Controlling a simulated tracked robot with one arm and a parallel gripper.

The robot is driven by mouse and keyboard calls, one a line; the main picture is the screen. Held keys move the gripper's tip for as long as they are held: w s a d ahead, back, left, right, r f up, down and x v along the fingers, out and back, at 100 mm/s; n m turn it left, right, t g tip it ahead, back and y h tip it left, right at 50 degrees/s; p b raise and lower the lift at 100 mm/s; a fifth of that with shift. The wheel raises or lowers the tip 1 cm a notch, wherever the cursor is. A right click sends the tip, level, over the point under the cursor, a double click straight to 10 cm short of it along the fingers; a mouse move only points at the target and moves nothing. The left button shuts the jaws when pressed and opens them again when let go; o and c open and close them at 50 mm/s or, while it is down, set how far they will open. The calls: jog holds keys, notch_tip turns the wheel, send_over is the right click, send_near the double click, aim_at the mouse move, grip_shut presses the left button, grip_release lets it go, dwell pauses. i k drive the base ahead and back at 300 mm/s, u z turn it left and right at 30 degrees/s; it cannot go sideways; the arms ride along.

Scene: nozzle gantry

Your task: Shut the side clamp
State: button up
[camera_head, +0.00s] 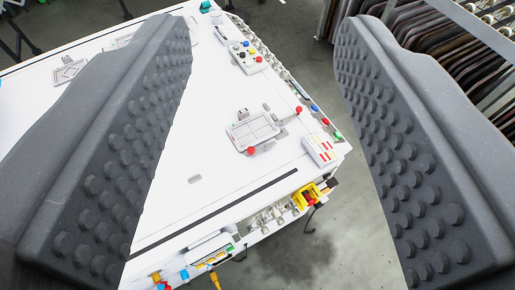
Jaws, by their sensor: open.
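My gripper (262,130) is open and empty, with its two dark, studded fingers large at the left and right of the view. Between them, beyond and below, is a white table (215,190). A grey rectangular frame fixture (253,131) lies on the table, with a red-knobbed part (251,150) at its near left and another red-knobbed part (297,110) at its right. These look like clamps, but I cannot tell which one is the side clamp or whether either is shut. My gripper touches nothing.
A control box with coloured buttons (247,57) sits farther back on the table. A white block with red and yellow marks (321,150) is near the right corner. A rack of dark panels (430,45) stands at the upper right. Grey floor (330,225) lies clear beside the table.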

aim_at(251, 150)
jog(key=u, duration=0.1)
jog(key=k, duration=0.45)
jog(key=z, duration=0.7)
jog(key=i, duration=1.1)
jog(key=u, duration=0.5)
